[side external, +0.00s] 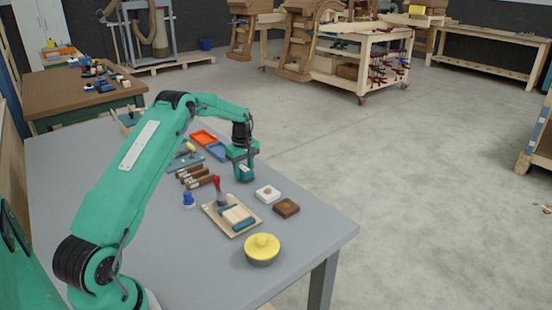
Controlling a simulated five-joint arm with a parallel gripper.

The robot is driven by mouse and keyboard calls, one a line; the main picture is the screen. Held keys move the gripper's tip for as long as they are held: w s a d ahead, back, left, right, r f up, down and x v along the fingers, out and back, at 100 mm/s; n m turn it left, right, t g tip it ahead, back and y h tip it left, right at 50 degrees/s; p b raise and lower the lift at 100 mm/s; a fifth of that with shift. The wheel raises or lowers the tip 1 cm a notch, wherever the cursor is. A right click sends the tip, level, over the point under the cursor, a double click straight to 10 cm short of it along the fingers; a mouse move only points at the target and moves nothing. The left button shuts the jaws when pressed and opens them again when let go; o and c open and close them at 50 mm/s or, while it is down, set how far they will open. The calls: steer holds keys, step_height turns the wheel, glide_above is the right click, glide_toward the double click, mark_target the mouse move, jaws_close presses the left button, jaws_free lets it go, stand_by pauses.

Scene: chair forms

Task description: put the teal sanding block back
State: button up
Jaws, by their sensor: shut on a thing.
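My gripper (243,167) is over the right part of the grey table, pointing down. It is shut on the teal sanding block (246,176), which shows as a small dark-teal shape at the fingertips. The fingers are similar in colour, so the block's outline is hard to make out. I cannot tell whether its underside touches the table.
A white block (267,194) and a brown block (286,207) lie right of the tray. A blue item (188,199), brown blocks (200,182), an orange tray (203,138) and a blue tray (216,151) are also around.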

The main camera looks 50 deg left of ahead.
mark_target(244, 168)
steer(key=shift+f, duration=0.2)
steer(key=o, duration=1)
steer(key=shift+f, duration=0.1)
step_height(244, 168, up, 12)
steer(key=shift+r, duration=0.2)
stand_by(0.6)
